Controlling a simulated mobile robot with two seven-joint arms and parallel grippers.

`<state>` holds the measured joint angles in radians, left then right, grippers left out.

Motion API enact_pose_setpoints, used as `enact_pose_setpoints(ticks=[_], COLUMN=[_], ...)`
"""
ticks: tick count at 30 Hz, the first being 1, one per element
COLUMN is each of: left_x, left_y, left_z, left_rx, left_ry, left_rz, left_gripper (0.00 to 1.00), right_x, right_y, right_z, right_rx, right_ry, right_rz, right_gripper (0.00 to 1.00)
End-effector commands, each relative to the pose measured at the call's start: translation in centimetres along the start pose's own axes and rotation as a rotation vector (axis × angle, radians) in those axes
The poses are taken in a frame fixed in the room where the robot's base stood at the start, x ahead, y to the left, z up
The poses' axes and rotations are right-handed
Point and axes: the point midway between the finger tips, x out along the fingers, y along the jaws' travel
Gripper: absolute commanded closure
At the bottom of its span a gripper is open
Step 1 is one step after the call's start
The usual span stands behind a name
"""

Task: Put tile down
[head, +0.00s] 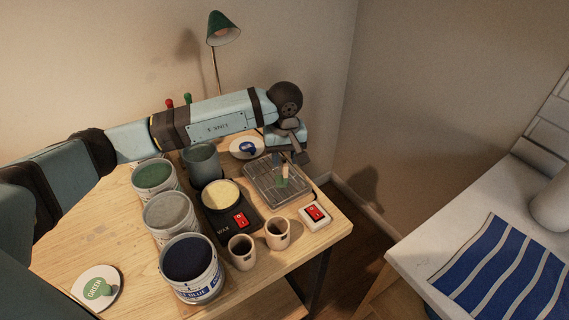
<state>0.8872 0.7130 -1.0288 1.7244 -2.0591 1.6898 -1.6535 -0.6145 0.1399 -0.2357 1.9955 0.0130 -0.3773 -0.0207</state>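A small tile (285,171), beige above with a green lower end, shows upright at the wire rack (262,190) on the wooden table. My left gripper (289,158) points down over the rack, with its dark fingertips around or just above the tile's upper end. The view is too small to tell whether the fingers press on the tile or stand apart from it. I cannot tell whether the tile's green end touches the rack. My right gripper is not in view.
Green (154,175), grey (170,214) and blue (189,260) glaze buckets stand left of a black hot plate with a cream-filled pot (221,195). Two cups (242,252) and a red switch box (314,214) are in front. A lamp (222,30) stands behind.

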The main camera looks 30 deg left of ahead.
Motion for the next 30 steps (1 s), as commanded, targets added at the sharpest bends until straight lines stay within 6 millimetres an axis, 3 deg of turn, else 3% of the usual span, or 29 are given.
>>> enact_pose_setpoints(ticks=[6,13,18,30], left_x=[-4.9,-8.4,-9.3,-9.3], left_y=[0.0,0.0,0.0,0.0], left_z=[-0.1,-0.1,0.0,0.0], left_rx=[0.000,0.000,0.000,0.000], left_ry=[0.004,0.002,0.000,0.000], left_rz=[0.003,0.001,0.000,0.000], left_gripper=[0.61,0.61,0.61,0.61], right_x=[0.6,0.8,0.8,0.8], right_y=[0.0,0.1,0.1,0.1], right_z=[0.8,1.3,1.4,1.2], right_rx=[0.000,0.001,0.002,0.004], right_ry=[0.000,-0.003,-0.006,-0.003], right_rz=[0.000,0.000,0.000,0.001], right_gripper=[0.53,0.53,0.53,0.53])
